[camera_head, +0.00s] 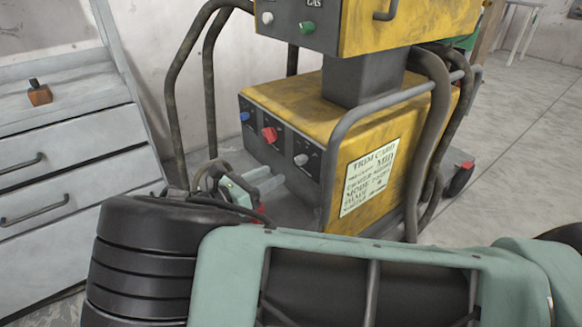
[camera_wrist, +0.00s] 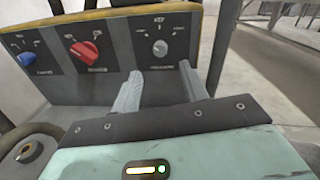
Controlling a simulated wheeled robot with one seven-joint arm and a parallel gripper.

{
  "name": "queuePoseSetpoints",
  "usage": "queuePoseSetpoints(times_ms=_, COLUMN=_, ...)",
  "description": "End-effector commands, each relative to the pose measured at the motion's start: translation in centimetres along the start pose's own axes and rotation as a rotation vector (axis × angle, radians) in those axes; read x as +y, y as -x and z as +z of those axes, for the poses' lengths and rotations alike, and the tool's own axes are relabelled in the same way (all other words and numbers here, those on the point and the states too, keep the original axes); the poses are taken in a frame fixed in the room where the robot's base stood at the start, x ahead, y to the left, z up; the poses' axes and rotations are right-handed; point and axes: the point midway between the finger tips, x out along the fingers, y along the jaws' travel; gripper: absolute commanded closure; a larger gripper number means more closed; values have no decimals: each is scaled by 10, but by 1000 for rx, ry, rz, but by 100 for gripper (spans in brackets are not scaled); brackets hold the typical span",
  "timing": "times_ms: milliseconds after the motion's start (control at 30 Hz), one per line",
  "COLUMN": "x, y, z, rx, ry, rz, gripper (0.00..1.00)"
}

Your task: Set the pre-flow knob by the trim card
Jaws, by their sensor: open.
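The trim card (camera_head: 369,178) is a pale sheet with green print on the yellow machine's side. Its top line seems to give the pre-flow as MID; the lower lines are hard to read. The grey knob (camera_wrist: 160,48) is on the dark front panel, with a mark that looks like MID above it and marks to both sides. It also shows in the head view (camera_head: 301,159). The small label under it is not clearly legible, and its pointer direction is unclear. My gripper (camera_wrist: 160,70) is open and empty, its fingers below and either side of the grey knob, apparently not touching it.
A red knob (camera_wrist: 85,51) and a blue knob (camera_wrist: 26,58) sit left of the grey knob. The upper yellow unit (camera_head: 400,25) carries a green knob (camera_head: 307,27). Grey tube rails (camera_head: 345,125) and thick hoses flank the machine. A drawer cabinet (camera_head: 75,150) stands left.

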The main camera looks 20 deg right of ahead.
Motion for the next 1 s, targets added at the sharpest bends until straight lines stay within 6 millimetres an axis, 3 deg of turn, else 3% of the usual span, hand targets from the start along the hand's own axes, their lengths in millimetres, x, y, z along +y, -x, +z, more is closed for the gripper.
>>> queuePoseSetpoints(times_ms=200, x=-1, y=-44, z=-2, rx=0, ry=0, rz=-5, gripper=56)
queuePoseSetpoints(times_ms=400, x=0, y=-69, z=-1, rx=0, ry=-1, rz=-2, gripper=56)
queuePoseSetpoints(times_ms=833, x=0, y=-78, z=0, rx=1, ry=-1, rz=-1, gripper=56)
queuePoseSetpoints(times_ms=1000, x=0, y=-78, z=0, rx=1, ry=-1, rz=-1, gripper=100)
